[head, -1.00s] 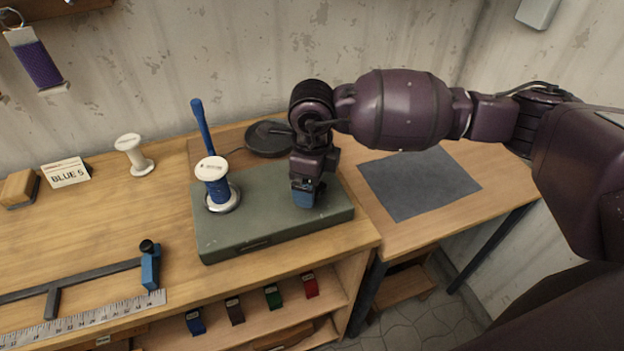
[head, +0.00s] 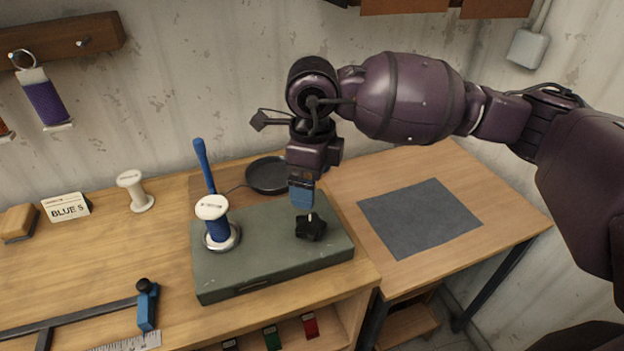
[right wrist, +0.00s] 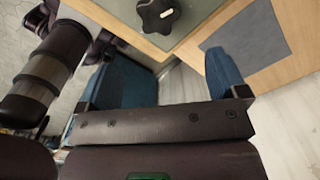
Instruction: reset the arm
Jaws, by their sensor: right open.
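My right arm reaches in from the right in the head view. Its gripper (head: 302,204), with blue fingers, points down above the green box (head: 270,270) on the bench. In the right wrist view its two blue fingers stand apart with nothing between them (right wrist: 168,72). A black star-shaped knob (head: 311,228) stands on top of the box just below the fingertips. The knob also shows at the top of the right wrist view (right wrist: 158,14), beyond the fingers. My left gripper is not in view.
A blue-wound spool (head: 212,222) stands on the box's left part, and a blue handle (head: 206,165) rises behind it. A black round dish (head: 267,175) lies behind the box. A grey mat (head: 419,217) lies on the clear right bench. A white spool (head: 134,190) stands further left.

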